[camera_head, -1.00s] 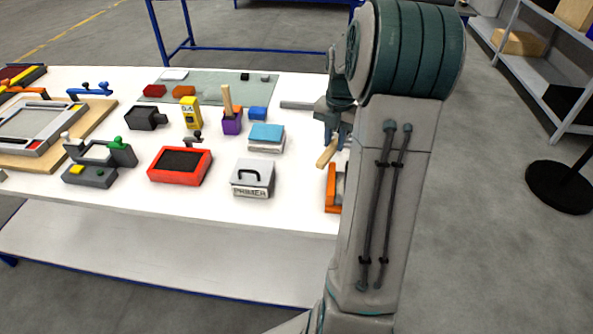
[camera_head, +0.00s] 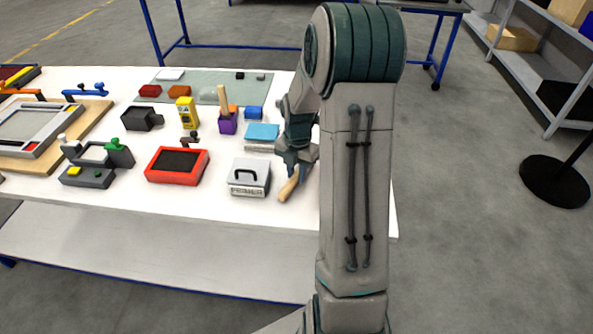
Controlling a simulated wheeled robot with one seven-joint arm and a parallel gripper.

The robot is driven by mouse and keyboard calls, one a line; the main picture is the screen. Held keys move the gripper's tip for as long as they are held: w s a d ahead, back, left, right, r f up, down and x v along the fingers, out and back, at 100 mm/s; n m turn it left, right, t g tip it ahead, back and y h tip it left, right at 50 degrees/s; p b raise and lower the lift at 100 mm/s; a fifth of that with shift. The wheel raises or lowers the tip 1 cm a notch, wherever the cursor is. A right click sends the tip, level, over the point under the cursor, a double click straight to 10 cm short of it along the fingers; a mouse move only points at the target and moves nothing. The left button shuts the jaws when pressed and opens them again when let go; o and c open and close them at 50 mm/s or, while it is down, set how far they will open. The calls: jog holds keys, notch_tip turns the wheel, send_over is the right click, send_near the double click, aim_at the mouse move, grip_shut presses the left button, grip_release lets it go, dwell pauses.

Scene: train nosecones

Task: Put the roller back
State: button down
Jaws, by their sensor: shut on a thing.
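My gripper (camera_head: 296,168) points down over the right part of the white table, left of my upright arm link. It is shut on the roller, of which a light wooden handle (camera_head: 288,188) shows below the fingers, tilted down to the left. The rest of the roller is hidden by the gripper and arm. The handle hangs just right of the grey PRIMER box; whether it touches the table I cannot tell.
The PRIMER box (camera_head: 249,177), a blue-topped stack (camera_head: 263,134), and a red tray with a dark pad (camera_head: 177,164) stand left of my gripper. A purple holder (camera_head: 228,124) with a wooden stick is farther back. My arm hides part of the table's right side.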

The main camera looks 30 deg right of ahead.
aim_at(297, 173)
jog(key=shift+f, duration=0.1)
jog(key=c, duration=1.3)
grip_release()
jog(key=shift+o, duration=0.2)
notch_tip(297, 173, up, 12)
jog(key=s+a+r+m+t, duration=0.1)
jog(key=s+a+r+m, duration=0.1)
jog(key=s+a+m, duration=0.5)
jog(key=s+a+r+m+t, duration=0.2)
jog(key=s+a+m, duration=0.5)
jog(key=s+m, duration=0.5)
jog(key=shift+s+r+m, duration=0.15)
jog(key=shift+r+m, duration=0.15)
jog(key=shift+m, duration=2.5)
jog(key=shift+a, duration=0.1)
